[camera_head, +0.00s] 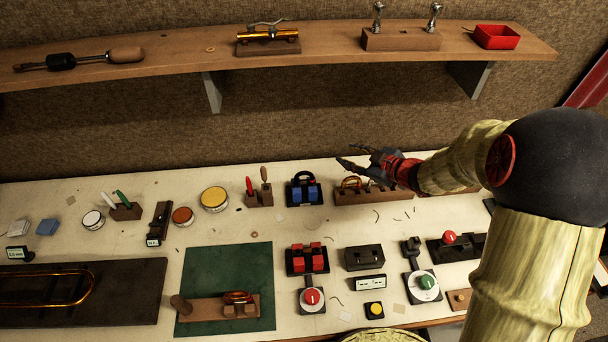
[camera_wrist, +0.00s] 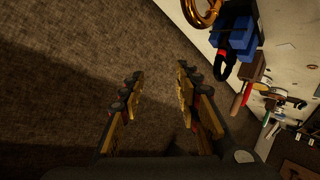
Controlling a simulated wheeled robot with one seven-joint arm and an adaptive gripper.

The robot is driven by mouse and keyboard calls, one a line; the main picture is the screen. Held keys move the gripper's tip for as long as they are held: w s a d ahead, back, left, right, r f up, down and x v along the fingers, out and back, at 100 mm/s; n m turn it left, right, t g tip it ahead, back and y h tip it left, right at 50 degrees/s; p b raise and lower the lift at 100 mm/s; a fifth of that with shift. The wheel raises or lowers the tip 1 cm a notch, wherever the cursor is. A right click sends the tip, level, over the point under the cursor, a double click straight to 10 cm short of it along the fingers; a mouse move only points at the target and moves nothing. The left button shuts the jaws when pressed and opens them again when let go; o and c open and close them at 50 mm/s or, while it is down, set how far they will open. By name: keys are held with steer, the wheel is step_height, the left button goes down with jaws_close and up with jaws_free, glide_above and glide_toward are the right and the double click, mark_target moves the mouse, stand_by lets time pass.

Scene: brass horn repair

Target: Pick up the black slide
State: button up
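The black slide (camera_head: 300,177) looks like a small black U-shaped loop. It stands at the blue blocks (camera_head: 305,194) of a dark holder near the back of the bench. In the wrist view the black slide (camera_wrist: 223,68) shows at the upper right beside the blue blocks (camera_wrist: 236,38). My gripper (camera_head: 350,157) is open and empty, up and to the right of the slide in the head view. In the wrist view my gripper (camera_wrist: 160,74) has its fingers apart, with only the brown wall behind them. The slide is outside the fingers.
A wooden block (camera_head: 372,197) with brass loops stands right of the blue holder, partly hidden by my arm. A wooden tool stand (camera_head: 259,199) is on its left. A shelf (camera_head: 180,57) runs along the wall above. A green mat (camera_head: 228,266) lies in front.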

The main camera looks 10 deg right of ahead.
mark_target(311, 175)
steer(key=s+a+f+n+g+y+p, duration=0.1)
steer(key=s+a+f+n+g+y, duration=0.1)
steer(key=s+a+f+y, duration=0.25)
steer(key=shift+g, duration=0.3)
steer(key=x, duration=0.2)
steer(key=b+x, duration=0.1)
steer(key=x, duration=0.4)
steer(key=shift+a+r+b, duration=0.15)
steer(key=shift+a+b, duration=0.15)
steer(key=shift+a, duration=0.25)
steer(key=shift+c, duration=0.7)
jaws_close()
